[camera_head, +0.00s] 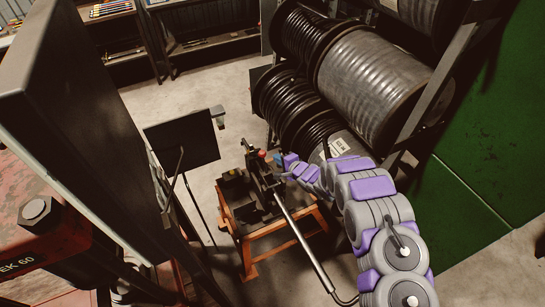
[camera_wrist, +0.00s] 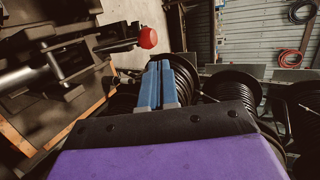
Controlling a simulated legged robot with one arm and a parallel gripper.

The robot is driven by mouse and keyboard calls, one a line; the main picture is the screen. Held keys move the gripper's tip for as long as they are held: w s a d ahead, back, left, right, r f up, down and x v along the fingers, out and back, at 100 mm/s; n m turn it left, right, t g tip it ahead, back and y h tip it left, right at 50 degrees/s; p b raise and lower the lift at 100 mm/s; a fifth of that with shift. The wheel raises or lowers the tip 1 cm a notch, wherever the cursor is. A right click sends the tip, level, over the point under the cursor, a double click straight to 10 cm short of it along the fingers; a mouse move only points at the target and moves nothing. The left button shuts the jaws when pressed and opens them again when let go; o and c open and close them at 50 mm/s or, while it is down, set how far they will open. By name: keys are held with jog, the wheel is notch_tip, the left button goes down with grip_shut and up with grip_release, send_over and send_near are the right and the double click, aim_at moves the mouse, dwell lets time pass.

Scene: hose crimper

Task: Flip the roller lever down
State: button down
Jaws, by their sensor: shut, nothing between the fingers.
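A dark machine (camera_head: 236,190) stands on an orange frame in the middle of the head view. A short lever with a red knob (camera_head: 262,154) rises at its top right. In the wrist view the red knob (camera_wrist: 148,38) ends a dark rod pointing right from the machine (camera_wrist: 75,60). I take this to be the roller lever. My gripper (camera_head: 280,157) is just right of the knob in the head view. In the wrist view its two blue fingers (camera_wrist: 158,66) are shut together and empty. The knob lies just left of and beyond the fingertips, apparently apart from them.
A long silver bar (camera_head: 303,245) slopes from the machine toward the bottom of the head view. Black hose reels (camera_head: 285,100) stand behind and right of my gripper. A dark panel (camera_head: 182,138) on a stand is left of the machine. Bare floor (camera_head: 215,85) lies behind.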

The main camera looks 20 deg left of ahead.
jog(key=r+v, duration=0.1)
jog(key=v, duration=0.5)
jog(key=shift+a, duration=0.25)
jog(key=shift+r, duration=0.1)
